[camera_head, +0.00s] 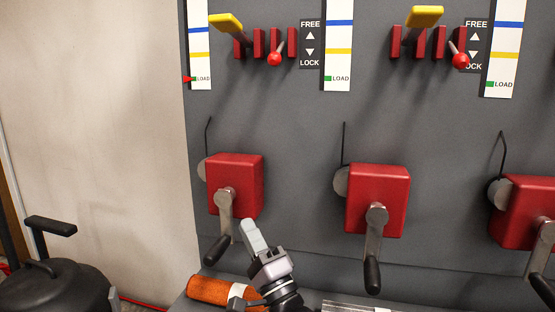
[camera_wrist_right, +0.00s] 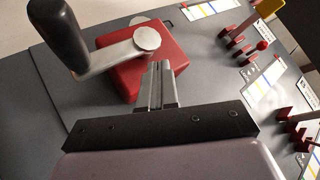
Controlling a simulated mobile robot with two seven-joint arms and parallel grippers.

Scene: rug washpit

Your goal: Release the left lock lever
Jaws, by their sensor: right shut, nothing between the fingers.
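The left lock lever (camera_head: 274,59) is a short lever with a red ball knob. It stands in red slotted brackets on the upper left of the grey panel, its knob level with the LOCK word of the FREE/LOCK label (camera_head: 310,44). In the right wrist view a red-knobbed lever (camera_wrist_right: 262,45) shows at the upper right; I cannot tell for sure that it is the same one. My right gripper (camera_head: 250,232) is shut and empty, well below the lever, just right of the left crank's black handle (camera_head: 217,250). My left gripper is not in view.
Red crank boxes (camera_head: 236,172) line the panel. Yellow handles (camera_head: 226,22) (camera_head: 424,16) and a second red-knobbed lever (camera_head: 460,61) are above. An orange roll (camera_head: 208,289) lies low beside my arm. A black vessel (camera_head: 55,287) stands lower left. The panel between crank boxes and levers is mostly clear.

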